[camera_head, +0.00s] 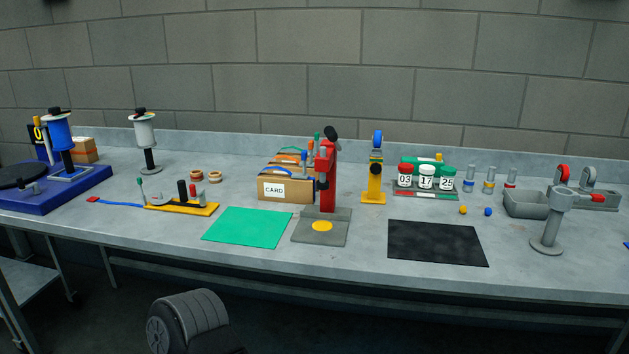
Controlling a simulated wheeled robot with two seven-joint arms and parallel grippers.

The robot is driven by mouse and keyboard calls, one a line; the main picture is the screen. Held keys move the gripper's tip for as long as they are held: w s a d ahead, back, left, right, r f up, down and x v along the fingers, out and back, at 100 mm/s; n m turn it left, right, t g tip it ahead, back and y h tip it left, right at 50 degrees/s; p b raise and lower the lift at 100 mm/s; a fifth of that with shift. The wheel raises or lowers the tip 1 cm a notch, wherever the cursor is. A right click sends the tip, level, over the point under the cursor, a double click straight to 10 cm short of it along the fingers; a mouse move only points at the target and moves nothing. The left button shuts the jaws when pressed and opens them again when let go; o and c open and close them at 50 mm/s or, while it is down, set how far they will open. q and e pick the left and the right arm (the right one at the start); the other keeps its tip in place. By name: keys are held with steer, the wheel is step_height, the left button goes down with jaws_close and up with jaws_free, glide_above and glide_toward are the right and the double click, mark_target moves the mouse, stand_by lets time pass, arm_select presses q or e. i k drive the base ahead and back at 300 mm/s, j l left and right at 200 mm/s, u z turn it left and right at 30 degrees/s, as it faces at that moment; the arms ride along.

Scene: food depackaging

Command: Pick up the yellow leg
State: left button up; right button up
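A yellow upright piece (375,183) stands on the grey table right of the red stand, with a blue wheel on top and a dark knob on its front. It is the most leg-like yellow thing in view, but I cannot tell for sure that it is the yellow leg. A low yellow base (205,209) lies at the left with small coloured parts on it. Neither of my grippers shows in the head view.
The red stand (327,185) on a grey plate is close left of the yellow upright, beside a cardboard CARD box (302,190). Numbered jars (426,179) are close right. A green mat (247,228) and black mat (438,243) lie bare in front. A grey stand (551,230) is at right.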

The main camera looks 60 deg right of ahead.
mark_target(373, 195)
steer(key=z, duration=3.65)
